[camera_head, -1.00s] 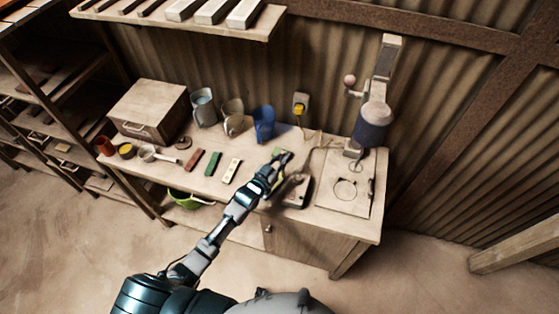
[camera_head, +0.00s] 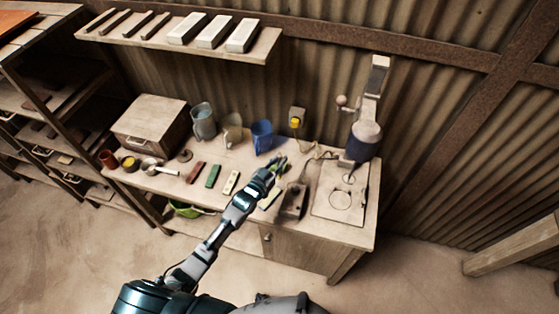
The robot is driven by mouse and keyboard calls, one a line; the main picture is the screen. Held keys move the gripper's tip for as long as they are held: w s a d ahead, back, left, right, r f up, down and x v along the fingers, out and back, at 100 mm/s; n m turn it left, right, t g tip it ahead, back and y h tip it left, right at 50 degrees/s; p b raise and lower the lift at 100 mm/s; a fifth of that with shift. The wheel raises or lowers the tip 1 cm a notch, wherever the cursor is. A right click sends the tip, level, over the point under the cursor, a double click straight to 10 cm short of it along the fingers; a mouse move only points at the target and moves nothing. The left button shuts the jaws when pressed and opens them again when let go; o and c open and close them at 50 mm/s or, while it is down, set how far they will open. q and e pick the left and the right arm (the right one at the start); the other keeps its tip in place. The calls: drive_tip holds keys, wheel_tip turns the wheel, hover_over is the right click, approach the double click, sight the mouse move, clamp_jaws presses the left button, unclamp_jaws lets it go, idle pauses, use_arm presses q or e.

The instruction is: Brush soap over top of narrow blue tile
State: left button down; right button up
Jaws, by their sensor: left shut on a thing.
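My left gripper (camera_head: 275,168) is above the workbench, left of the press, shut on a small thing. The held thing is mostly hidden by the gripper, with greenish parts at the fingertips; I cannot tell if it is a brush. A pale yellowish flat piece (camera_head: 270,199) lies on the bench just below the gripper. A red tile (camera_head: 196,172), a green tile (camera_head: 213,176) and a cream tile (camera_head: 231,182) lie in a row to the left. I cannot make out a narrow blue tile. My right gripper is not in view.
A dark box (camera_head: 293,203) with a cable stands right of the gripper. A blue pitcher (camera_head: 262,137) and other jugs stand behind. A wooden box (camera_head: 150,127) and small pots are at the left.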

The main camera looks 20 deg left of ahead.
use_arm(q)
drive_tip(key=shift+f, duration=0.1)
wheel_tip(320, 180, up, 2)
drive_tip(key=shift+r+p, duration=0.2)
drive_tip(key=shift+p, duration=0.8)
drive_tip(key=shift+r, duration=0.4)
drive_tip(key=shift+f, duration=0.1)
